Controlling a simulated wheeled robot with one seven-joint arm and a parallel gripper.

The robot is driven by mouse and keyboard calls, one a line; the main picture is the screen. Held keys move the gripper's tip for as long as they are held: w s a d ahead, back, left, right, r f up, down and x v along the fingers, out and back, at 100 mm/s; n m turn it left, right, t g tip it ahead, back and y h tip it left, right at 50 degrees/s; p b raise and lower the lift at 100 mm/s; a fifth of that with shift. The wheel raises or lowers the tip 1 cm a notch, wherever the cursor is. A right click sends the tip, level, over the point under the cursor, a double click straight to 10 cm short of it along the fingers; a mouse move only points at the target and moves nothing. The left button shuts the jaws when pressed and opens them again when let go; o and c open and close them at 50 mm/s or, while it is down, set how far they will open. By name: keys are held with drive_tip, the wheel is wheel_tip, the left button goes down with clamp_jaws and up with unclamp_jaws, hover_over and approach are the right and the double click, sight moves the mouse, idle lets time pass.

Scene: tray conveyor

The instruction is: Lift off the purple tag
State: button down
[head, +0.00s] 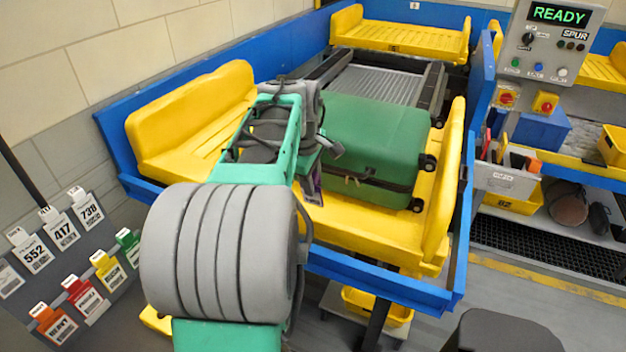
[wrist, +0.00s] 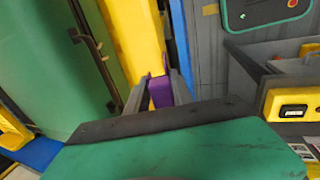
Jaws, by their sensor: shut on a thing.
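The purple tag (wrist: 160,92) is between the two fingers of my gripper (wrist: 158,84) in the wrist view, and the gripper is shut on it. In the head view a sliver of the purple tag (head: 314,187) shows below my gripper (head: 311,176), beside the near left corner of the green suitcase (head: 375,135). The suitcase lies flat in a yellow tray (head: 355,222) on the conveyor. Its green side (wrist: 40,60) and dark handle fill the left of the wrist view. Whether the tag is still joined to the suitcase is hidden.
A blue rail (head: 370,280) edges the conveyor. Another yellow tray (head: 400,33) stands behind. At right is a control panel (head: 555,45) reading READY, above a shelf with a blue box (head: 541,128).

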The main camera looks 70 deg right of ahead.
drive_tip(key=shift+r+p, duration=2.45)
drive_tip(key=shift+r, duration=0.55)
